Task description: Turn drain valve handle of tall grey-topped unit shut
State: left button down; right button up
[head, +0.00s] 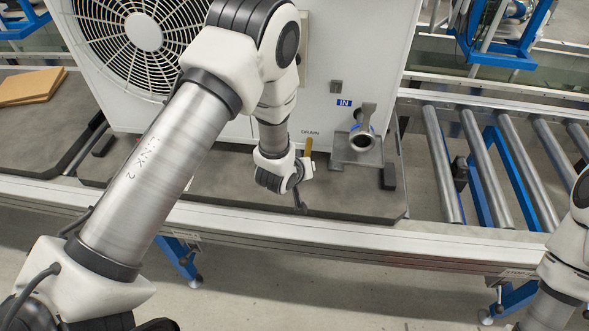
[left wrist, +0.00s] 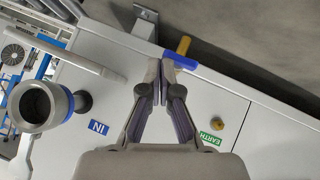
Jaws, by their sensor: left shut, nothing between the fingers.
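The white unit (head: 230,110) stands on a dark pallet on the conveyor; its top is out of view. Beside its DRAIN label (head: 310,132) is an upright yellow lever-like piece (head: 309,147). In the left wrist view a yellow piece (left wrist: 183,45) and a blue bar (left wrist: 180,61) show at the unit's lower edge. My left gripper (head: 302,198) is low in front of the drain and partly hides it. In the wrist view its fingers (left wrist: 161,64) are together and empty, their tips close to the blue bar; contact is unclear. My right gripper is out of view.
A pipe port (head: 362,138) under the IN label sticks out right of the drain; it also shows in the wrist view (left wrist: 38,104). An EARTH label (left wrist: 210,139) and brass knob are near my fingers. Rollers (head: 480,165) lie right. My right arm is at the right edge.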

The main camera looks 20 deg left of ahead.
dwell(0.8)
pick_arm(q)
jog(key=shift+r+p, duration=0.8)
jog(key=shift+r, duration=0.1)
jog(key=s+d+r+p, duration=0.2)
jog(key=s+r, duration=0.5)
jog(key=r, duration=0.4)
jog(key=s+a+f+n+g, duration=0.1)
jog(key=s+f+g, duration=0.1)
jog(key=s+f, duration=0.5)
jog(key=s+a+f+g, duration=0.25)
jog(key=s+f, duration=0.35)
jog(key=f, duration=0.3)
jog(key=s+f+m+g, duration=0.2)
jog(key=s, duration=0.6)
jog(key=s+a+f+m+g, duration=0.1)
jog(key=s+f+m+g, duration=0.2)
jog(key=s, duration=0.5)
jog(key=shift+a+f+m+y, duration=0.3)
jog(key=shift+f, duration=0.05)
